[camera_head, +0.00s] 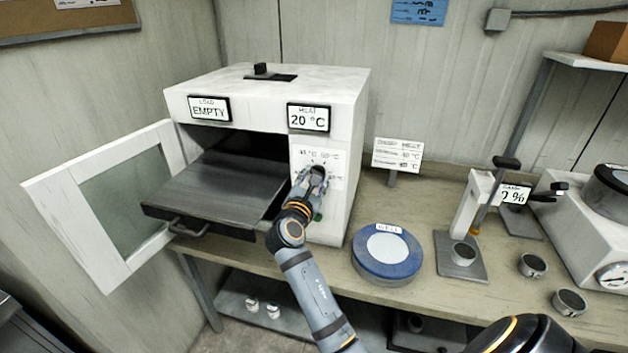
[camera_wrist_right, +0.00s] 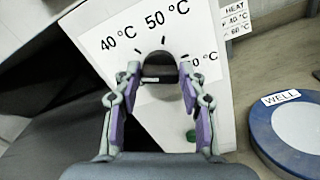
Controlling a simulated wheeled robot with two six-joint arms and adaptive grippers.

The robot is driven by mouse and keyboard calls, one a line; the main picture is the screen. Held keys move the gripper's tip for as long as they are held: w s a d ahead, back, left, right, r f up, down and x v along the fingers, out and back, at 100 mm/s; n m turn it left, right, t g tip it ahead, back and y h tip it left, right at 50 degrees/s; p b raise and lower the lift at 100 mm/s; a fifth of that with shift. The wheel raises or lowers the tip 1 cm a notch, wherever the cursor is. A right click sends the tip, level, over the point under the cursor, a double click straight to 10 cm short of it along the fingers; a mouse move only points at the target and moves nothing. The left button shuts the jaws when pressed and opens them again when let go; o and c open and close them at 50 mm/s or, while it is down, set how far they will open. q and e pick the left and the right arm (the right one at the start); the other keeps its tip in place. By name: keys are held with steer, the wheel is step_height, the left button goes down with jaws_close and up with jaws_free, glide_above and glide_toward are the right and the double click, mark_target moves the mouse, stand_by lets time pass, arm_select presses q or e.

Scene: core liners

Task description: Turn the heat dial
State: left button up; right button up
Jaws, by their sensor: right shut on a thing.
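The heat dial (camera_wrist_right: 160,68) is a dark round knob on the white front panel of the oven (camera_head: 343,130). Marks and the labels 40 °C and 50 °C, plus a partly hidden third one, surround it in the right wrist view. My right gripper (camera_wrist_right: 160,78) is shut on the dial, with one finger on each side. In the head view my right gripper (camera_head: 312,175) covers most of the dial. The heat display (camera_head: 308,117) above reads 20 °C. The load display (camera_head: 209,108) reads EMPTY. My left gripper is not in view.
The oven door (camera_head: 60,190) stands open at the left, and a dark tray (camera_head: 215,190) sticks out. A green button (camera_wrist_right: 190,135) is below the dial. A blue round container (camera_head: 362,262) and a press stand (camera_head: 462,250) are to the right, beside a heat sign (camera_head: 397,154).

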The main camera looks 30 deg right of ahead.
steer(key=shift+w+a+f+m+b, duration=0.1)
steer(key=shift+f+m+b, duration=0.1)
steer(key=shift+m+b, duration=4.15)
steer(key=shift+d+f+m+b, duration=0.15)
steer(key=shift+m+b, duration=2.55)
steer(key=shift+m, duration=3.3)
steer(key=shift+w+a+f+m+b, duration=0.15)
steer(key=shift+f+m+b, duration=0.1)
steer(key=shift+m+b, duration=4.1)
steer(key=shift+s+m+p, duration=0.1)
steer(key=shift+m+p, duration=0.7)
steer(key=shift+m, duration=0.1)
steer(key=o, duration=1.1)
steer(key=shift+o, duration=0.2)
